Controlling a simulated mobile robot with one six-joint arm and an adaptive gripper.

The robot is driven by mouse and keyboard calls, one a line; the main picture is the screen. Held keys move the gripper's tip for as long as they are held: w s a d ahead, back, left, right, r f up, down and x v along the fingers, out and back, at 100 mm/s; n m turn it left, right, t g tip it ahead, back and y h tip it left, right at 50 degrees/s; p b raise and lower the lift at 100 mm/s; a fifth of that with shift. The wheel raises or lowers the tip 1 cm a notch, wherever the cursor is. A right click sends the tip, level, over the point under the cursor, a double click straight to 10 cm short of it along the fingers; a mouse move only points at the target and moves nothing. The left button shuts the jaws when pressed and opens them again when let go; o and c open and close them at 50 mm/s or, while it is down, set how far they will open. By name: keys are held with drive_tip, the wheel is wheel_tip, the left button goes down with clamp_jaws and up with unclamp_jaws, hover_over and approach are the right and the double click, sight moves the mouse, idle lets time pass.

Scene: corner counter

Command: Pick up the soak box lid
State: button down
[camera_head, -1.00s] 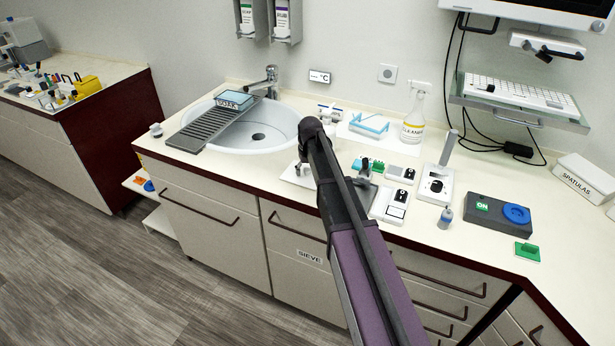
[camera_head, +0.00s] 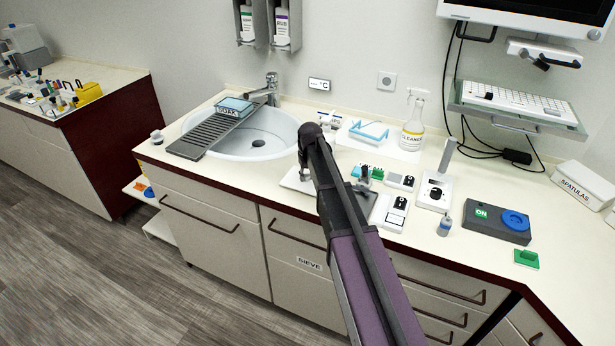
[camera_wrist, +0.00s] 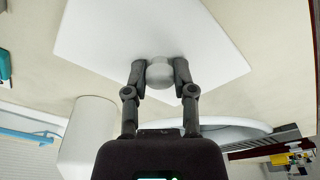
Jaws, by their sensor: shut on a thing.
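The soak box lid appears as a flat white plate with a round white knob, seen in the wrist view (camera_wrist: 110,35). My gripper (camera_wrist: 160,75) has its two dark fingers shut on that knob, one on each side. In the head view part of the white lid (camera_head: 293,181) shows on the left of my arm, low over the counter. I cannot tell whether it touches the counter. My arm hides my gripper and the knob there. The soak box (camera_head: 234,106), blue and labelled SOAK, stands at the back of the grey drain rack by the sink.
The drain rack (camera_head: 197,140) lies across the left of the sink (camera_head: 285,130), below the tap (camera_head: 271,88). Right of my arm stand small devices, a white stand (camera_head: 436,190) and a spray bottle (camera_head: 413,130).

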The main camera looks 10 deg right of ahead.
sight(306, 174)
drive_tip(key=shift+r+p, duration=1.4)
drive_tip(key=shift+r, duration=0.2)
drive_tip(key=s, duration=0.5)
drive_tip(key=s+d, duration=0.1)
drive_tip(key=s, duration=0.4)
drive_tip(key=s+d+r+p, duration=0.1)
drive_tip(key=s, duration=0.4)
drive_tip(key=shift+s+d, duration=0.25)
drive_tip(key=shift+s, duration=0.15)
drive_tip(key=shift+a, duration=0.1)
